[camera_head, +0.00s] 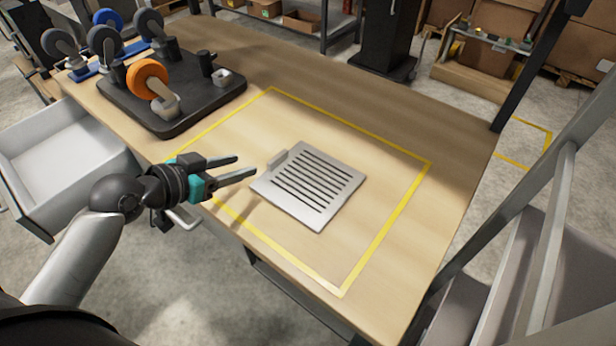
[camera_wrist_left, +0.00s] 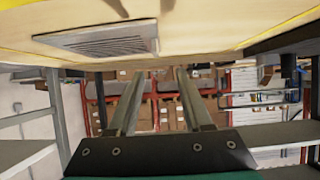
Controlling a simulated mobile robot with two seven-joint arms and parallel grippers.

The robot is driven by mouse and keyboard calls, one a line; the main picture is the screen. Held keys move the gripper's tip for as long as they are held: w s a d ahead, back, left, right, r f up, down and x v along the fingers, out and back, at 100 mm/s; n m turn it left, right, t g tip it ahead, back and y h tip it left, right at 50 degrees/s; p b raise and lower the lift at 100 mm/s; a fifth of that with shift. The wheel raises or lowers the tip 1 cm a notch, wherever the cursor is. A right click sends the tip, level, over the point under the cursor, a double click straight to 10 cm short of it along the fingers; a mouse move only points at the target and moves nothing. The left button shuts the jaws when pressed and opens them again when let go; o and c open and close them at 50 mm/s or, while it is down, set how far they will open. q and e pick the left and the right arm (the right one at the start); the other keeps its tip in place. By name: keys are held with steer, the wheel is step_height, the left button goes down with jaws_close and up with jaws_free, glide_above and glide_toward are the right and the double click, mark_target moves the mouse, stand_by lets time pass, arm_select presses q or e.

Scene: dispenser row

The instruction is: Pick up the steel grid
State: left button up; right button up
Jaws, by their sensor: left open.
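The steel grid (camera_head: 310,186) is a flat, light grey square plate with dark parallel slots and a small raised tab on its far left edge. It lies on the wooden table inside a yellow taped outline. It also shows in the left wrist view (camera_wrist_left: 105,42), near the top. My left gripper (camera_head: 247,167) is open and empty, just left of the grid's tabbed edge and apart from it. Its two fingers point toward the grid side. In the left wrist view the fingers (camera_wrist_left: 158,72) stand apart with nothing between them. My right gripper is not in view.
The wooden table (camera_head: 420,122) is clear around the grid. A black base (camera_head: 186,108) with an orange wheel (camera_head: 148,79) stands at the far left, with several grey and blue wheels behind. An open white drawer (camera_head: 66,163) juts out at left. Metal posts stand at right.

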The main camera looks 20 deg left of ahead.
mark_target(278, 155)
arm_select(q)
steer(key=b+x, duration=0.1)
steer(key=x, duration=0.5)
steer(key=shift+w+d+f, duration=0.1)
steer(key=shift+w+f, duration=0.05)
steer(key=shift+w, duration=0.1)
steer(key=shift+d+b+x, duration=0.2)
steer(key=shift+x, duration=1.2)
steer(key=shift+d+b+x, duration=0.15)
steer(key=shift+d+x, duration=0.05)
steer(key=shift+x, duration=1.15)
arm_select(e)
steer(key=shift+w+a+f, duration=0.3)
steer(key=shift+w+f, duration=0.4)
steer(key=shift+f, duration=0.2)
arm_select(q)
steer(key=shift+c, duration=0.3)
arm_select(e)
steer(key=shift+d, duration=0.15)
arm_select(q)
jaws_close()
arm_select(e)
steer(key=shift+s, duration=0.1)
arm_select(q)
steer(key=shift+r, duration=0.2)
